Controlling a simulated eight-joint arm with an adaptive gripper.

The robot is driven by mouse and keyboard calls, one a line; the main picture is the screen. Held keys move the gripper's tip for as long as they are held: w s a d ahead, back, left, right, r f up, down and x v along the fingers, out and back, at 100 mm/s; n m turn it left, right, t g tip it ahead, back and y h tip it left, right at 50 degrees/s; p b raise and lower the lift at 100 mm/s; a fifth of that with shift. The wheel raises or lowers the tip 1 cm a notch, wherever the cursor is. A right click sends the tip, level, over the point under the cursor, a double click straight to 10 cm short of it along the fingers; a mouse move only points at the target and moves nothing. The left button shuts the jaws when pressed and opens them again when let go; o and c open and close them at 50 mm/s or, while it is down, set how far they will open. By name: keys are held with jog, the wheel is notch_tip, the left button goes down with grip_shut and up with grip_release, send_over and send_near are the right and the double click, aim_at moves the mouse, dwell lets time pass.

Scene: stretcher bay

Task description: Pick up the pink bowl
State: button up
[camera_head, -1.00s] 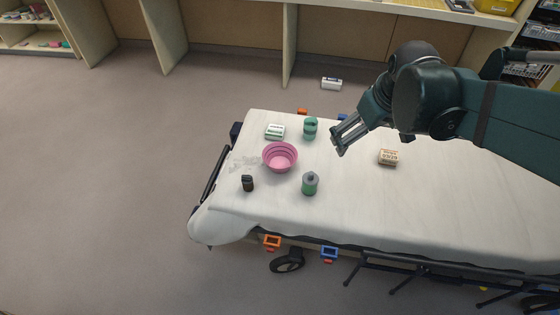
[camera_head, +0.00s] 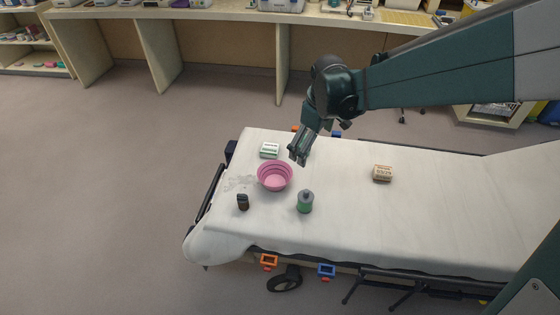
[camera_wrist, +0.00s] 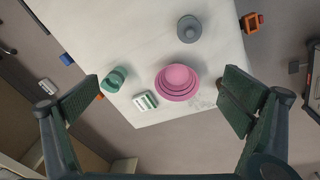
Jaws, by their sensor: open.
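The pink bowl (camera_head: 275,176) stands upright on the white sheet of the stretcher (camera_head: 340,215), near its left end. In the wrist view the bowl (camera_wrist: 177,82) lies between my two spread fingers, farther off than their tips, and looks empty. My gripper (camera_head: 298,156) is open and empty. In the head view it hangs above the sheet, just behind and to the right of the bowl, without touching it.
A grey-green bottle (camera_head: 305,202) and a small dark object (camera_head: 242,202) stand in front of the bowl. A white-green box (camera_head: 270,150) lies behind it. A green container (camera_wrist: 115,79) shows in the wrist view. A tan box (camera_head: 382,173) lies right, with clear sheet around it.

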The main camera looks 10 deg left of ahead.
jog(key=w+a+f+n, duration=0.3)
jog(key=w+a+f, duration=0.1)
jog(key=a+f, duration=0.4)
jog(key=n+g, duration=0.2)
send_over(275, 183)
notch_tip(275, 183, down, 8)
jog(key=shift+r+h, duration=0.25)
jog(key=shift+h, duration=0.05)
jog(key=shift+w, duration=0.1)
jog(key=shift+f, duration=1.3)
jog(key=shift+f+b, duration=0.85)
jog(key=shift+f, duration=1.75)
jog(key=c, duration=0.9)
